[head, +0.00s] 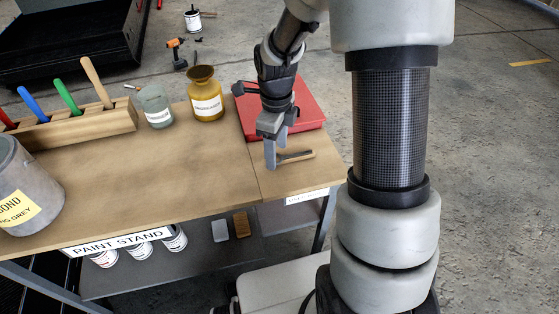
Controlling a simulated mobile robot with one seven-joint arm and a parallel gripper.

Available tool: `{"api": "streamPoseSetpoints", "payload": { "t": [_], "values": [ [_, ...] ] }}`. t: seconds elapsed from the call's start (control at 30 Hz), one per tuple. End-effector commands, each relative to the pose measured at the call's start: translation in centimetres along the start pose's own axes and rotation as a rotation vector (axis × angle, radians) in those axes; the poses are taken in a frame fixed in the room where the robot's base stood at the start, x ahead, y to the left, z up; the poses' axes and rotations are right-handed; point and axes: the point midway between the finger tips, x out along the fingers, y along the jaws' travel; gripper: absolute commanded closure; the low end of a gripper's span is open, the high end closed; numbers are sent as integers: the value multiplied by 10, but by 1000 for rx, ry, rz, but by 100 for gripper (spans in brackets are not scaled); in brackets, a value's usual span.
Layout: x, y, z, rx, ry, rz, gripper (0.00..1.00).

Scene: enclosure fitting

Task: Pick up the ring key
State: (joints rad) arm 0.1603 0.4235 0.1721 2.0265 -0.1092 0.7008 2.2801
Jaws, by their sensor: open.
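I cannot make out a ring key for certain in the head view. My gripper (275,150) is open, with its fingers pointing down over the right end of the wooden bench top (170,180). A small slim tool (298,156) with a tan handle and a dark edge lies flat on the bench just right of the fingertips. Its left end is close to or behind the fingers, and I cannot tell whether they touch. Nothing shows held between the fingers.
A red flat case (310,112) lies behind my gripper. A brown bottle (205,95), a grey-green jar (155,107), a wooden rack (80,125) of coloured handles and a large grey can (25,190) stand leftward. A lower shelf (270,220) holds cans and two small blocks. The bench middle is clear.

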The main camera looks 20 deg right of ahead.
Motion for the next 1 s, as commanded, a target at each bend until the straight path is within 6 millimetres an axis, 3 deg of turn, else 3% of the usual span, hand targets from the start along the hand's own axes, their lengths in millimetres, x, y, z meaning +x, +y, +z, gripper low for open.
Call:
{"api": "streamPoseSetpoints", "payload": {
  "t": [0.1, 1.0],
  "values": [
    [12, 0, 0, -1, 0, 0, 45],
    [15, 0, 0, -1, -1, -1, 45]
  ]
}}
